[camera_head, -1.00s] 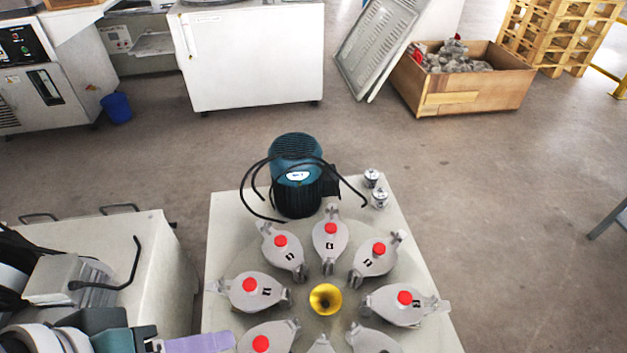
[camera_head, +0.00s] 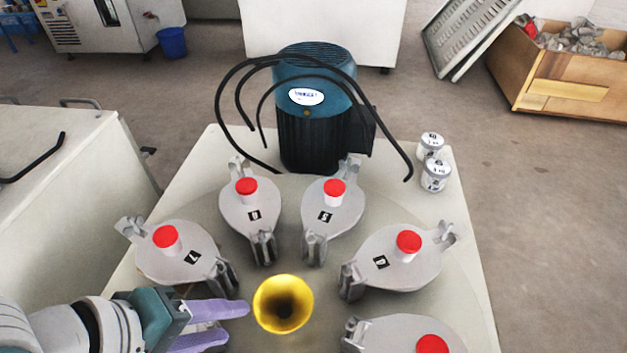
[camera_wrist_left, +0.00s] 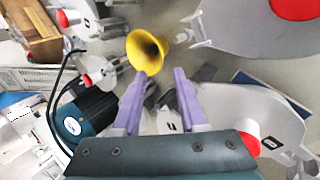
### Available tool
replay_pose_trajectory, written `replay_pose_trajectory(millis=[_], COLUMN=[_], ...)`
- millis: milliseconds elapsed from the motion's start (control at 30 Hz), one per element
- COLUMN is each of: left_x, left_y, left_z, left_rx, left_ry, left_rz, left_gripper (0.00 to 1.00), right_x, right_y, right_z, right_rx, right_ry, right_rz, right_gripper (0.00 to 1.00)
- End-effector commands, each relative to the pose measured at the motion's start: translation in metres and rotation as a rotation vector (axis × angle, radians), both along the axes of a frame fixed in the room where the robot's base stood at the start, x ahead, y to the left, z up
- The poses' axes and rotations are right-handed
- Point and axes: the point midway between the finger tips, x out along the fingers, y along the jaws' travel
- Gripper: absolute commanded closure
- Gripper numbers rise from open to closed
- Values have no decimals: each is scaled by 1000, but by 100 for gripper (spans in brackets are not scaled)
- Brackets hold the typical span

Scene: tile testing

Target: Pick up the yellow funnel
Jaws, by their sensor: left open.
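The yellow funnel (camera_head: 283,304) stands in the middle of a ring of grey lidded pots, its wide mouth facing up. My left gripper (camera_head: 238,323) comes in from the left with its purple fingers apart, just left of the funnel. In the left wrist view the funnel (camera_wrist_left: 146,50) lies just beyond the fingertips of the gripper (camera_wrist_left: 164,76), nearer the left finger. The space between the fingers holds no funnel. My right gripper does not show.
Grey pots with red caps, such as one at the left (camera_head: 178,254) and one at the right (camera_head: 393,259), crowd around the funnel. A teal motor (camera_head: 314,118) with black cables stands behind them. Two small white jars (camera_head: 434,176) sit at the right edge.

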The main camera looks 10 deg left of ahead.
Motion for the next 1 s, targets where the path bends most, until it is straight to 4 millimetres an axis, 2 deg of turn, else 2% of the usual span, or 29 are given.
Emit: replay_pose_trajectory(millis=[33,100,367,600,733,1000], left_x=[4,10,21,35,40,41], left_y=[-3,-8,-18,-35,-39,-39], left_z=[-12,-21,-40,-68,-74,-73], left_rx=[-1,-1,0,1,1,1], left_ry=[-2,-3,-2,-2,-2,-1], left_rz=[0,0,-2,-2,-2,-2], left_gripper=[58,58,58,58,58,60], right_x=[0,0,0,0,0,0], right_y=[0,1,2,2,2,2], right_z=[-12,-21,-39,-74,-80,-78], right_rx=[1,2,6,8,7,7], right_ry=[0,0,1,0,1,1], right_rz=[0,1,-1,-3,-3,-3], right_gripper=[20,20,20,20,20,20])
